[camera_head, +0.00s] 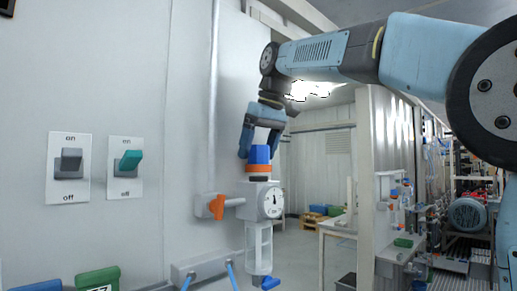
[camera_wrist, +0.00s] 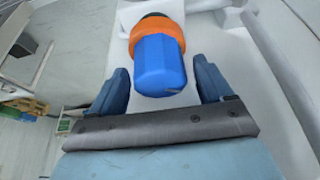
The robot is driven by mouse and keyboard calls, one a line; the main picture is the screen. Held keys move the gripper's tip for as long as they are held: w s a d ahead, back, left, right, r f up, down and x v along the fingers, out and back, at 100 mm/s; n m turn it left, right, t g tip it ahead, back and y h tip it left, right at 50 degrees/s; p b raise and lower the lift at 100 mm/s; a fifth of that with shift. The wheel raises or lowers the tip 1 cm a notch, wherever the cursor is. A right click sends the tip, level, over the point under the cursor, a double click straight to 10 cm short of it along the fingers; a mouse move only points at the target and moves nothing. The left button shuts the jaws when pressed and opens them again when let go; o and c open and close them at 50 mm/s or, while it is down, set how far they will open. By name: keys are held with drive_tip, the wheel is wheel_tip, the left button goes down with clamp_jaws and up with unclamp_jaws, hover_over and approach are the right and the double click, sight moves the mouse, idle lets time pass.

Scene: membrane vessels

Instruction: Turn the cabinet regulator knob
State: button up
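The regulator knob (camera_head: 260,154) is blue with an orange collar below it, on top of a regulator with a round gauge (camera_head: 272,202). In the wrist view the blue knob (camera_wrist: 160,65) lies between the two fingers, with its orange collar (camera_wrist: 157,35) beyond. My gripper (camera_head: 260,130) is above the knob in the head view, fingers pointing down and straddling its top. It is open, and gaps show on both sides of the knob in the wrist view (camera_wrist: 162,82).
An orange valve handle (camera_head: 217,207) sticks out left of the gauge. A clear bowl (camera_head: 259,248) hangs below. Two on/off switches, one grey (camera_head: 71,161) and one green (camera_head: 131,160), are on the wall panel at left.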

drive_tip(key=c, duration=0.9)
drive_tip(key=shift+m, duration=0.8)
drive_tip(key=o, duration=1)
drive_tip(key=shift+c, duration=0.2)
drive_tip(key=shift+h, duration=0.3)
drive_tip(key=v, duration=1.3)
drive_tip(key=shift+s+d+r, duration=0.2)
drive_tip(key=s+d+f+m+h, duration=0.1)
drive_tip(key=s+d+f, duration=0.5)
drive_tip(key=f, duration=0.8)
drive_tip(key=s+d+f+m+t, duration=0.1)
drive_tip(key=s+d+f+m, duration=0.3)
drive_tip(key=d+f, duration=0.5)
drive_tip(key=s+d+f+m+t+h, duration=0.1)
drive_tip(key=s+d+f, duration=0.6)
drive_tip(key=f, duration=1.3)
drive_tip(key=shift+s+d+f+m+h, duration=0.3)
drive_tip(key=shift+s+d+f+m, duration=0.1)
drive_tip(key=shift+d+m, duration=0.25)
